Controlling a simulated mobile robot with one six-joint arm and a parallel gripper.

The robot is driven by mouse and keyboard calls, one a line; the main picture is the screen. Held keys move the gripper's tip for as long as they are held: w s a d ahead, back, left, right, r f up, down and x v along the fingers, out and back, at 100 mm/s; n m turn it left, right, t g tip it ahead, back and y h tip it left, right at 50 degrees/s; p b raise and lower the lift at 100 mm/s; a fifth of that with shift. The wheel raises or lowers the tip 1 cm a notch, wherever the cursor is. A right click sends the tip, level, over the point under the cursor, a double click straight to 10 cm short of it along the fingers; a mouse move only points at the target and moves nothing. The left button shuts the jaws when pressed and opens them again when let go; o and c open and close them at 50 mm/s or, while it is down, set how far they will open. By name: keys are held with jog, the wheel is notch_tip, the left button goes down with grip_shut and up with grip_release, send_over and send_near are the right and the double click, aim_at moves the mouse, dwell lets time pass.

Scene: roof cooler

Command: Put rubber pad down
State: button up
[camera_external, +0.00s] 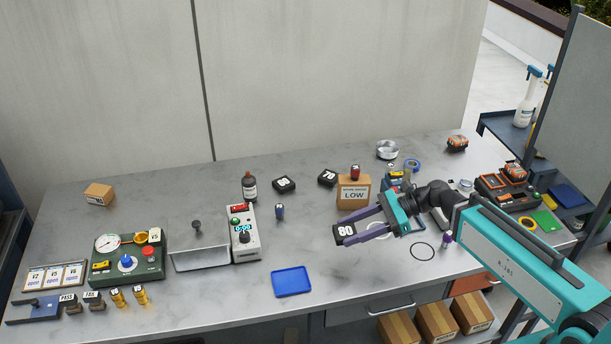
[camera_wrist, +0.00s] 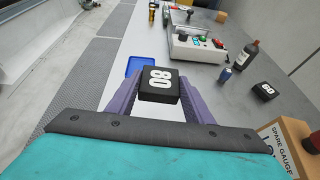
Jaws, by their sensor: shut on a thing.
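A black rubber pad (camera_external: 344,232) marked "80" is held between the purple fingers of my gripper (camera_external: 358,229). In the wrist view the pad (camera_wrist: 160,84) sits between both fingertips of my gripper (camera_wrist: 160,92), with its number facing up. The pad appears raised above the grey bench (camera_external: 240,300); its exact height is hard to tell. My gripper is right of the blue tray (camera_external: 291,281).
A "LOW" cardboard box (camera_external: 353,192) with a red-topped item stands just behind my gripper. A grey device (camera_external: 244,235), a brown bottle (camera_external: 250,187) and a blue cylinder (camera_external: 280,212) stand to the left. The bench between tray and gripper is clear.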

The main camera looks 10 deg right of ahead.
jog(key=shift+d, duration=0.1)
jog(key=w+d+m+t+b, duration=0.2)
jog(key=w+d, duration=0.1)
jog(key=d, duration=0.9)
jog(key=w+d+f+m+t+h+b, duration=0.1)
jog(key=w+d+m+t+b, duration=0.1)
jog(key=d, duration=1.1)
jog(key=w+d+m+t+h+b, duration=0.1)
jog(key=w+d, duration=0.4)
jog(key=d, duration=0.7)
jog(key=shift+d+f+m+t+b, duration=0.15)
jog(key=shift+d+m+t+b, duration=0.15)
jog(key=shift+m+t+b, duration=0.5)
jog(key=shift+p, duration=0.3)
notch_tip(320, 180, up, 18)
jog(key=a+n+g+y+b, duration=0.1)
jog(key=a+n+g+b, duration=0.15)
jog(key=a, duration=3.25)
notch_tip(320, 180, down, 18)
jog(key=shift+w+f+p, duration=0.25)
jog(key=shift+p, duration=0.15)
jog(key=shift+n, duration=0.25)
